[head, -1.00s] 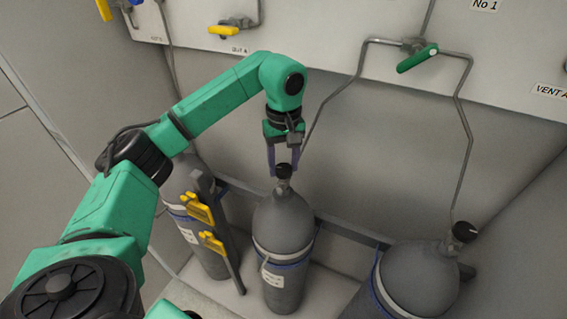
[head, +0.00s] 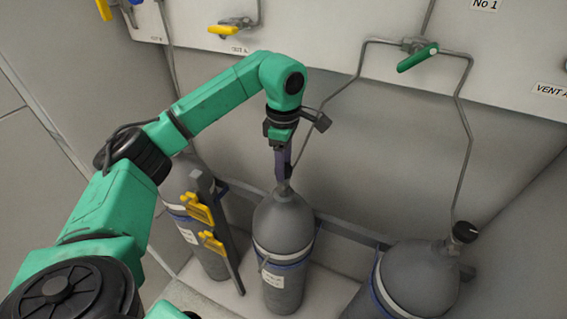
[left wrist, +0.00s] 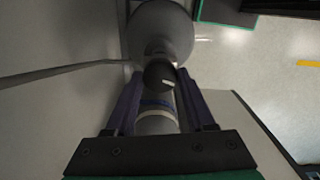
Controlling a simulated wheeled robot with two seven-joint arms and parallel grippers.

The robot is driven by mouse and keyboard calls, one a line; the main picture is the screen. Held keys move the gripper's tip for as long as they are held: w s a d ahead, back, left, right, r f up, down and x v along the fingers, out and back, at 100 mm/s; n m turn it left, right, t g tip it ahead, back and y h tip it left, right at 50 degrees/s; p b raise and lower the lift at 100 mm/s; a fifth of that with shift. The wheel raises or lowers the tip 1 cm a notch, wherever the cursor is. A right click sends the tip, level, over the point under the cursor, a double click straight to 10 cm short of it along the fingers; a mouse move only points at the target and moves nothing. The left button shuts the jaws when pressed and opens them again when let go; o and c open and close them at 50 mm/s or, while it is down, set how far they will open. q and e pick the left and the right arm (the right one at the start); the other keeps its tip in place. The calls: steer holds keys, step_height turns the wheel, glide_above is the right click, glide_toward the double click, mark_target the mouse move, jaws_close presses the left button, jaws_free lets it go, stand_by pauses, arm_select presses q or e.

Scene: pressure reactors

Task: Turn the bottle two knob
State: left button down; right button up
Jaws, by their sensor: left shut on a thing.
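The middle grey gas bottle (head: 283,222) stands upright in the head view, with a blue band and a white label. My left gripper (head: 284,176) comes down from above, its purple fingers shut on the knob at the bottle's top. The fingers and wrist hide the knob in the head view. In the left wrist view the black knob (left wrist: 159,75), with a small white mark, sits between the two finger ends. My right gripper is not in view.
Another grey bottle with a black knob (head: 465,232) stands at the right. A third bottle (head: 208,250) stands at the left, partly behind yellow clips (head: 212,243) on a dark post. Thin pipes and a green valve handle (head: 417,57) are on the wall panel.

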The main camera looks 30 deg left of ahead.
arm_select(q)
steer(key=n, duration=0.5)
steer(key=shift+r+n, duration=0.1)
steer(key=shift+n, duration=0.2)
steer(key=n, duration=1.6)
steer(key=shift+w, duration=0.1)
steer(key=shift+r, duration=0.1)
steer(key=shift+c, duration=1.3)
jaws_free()
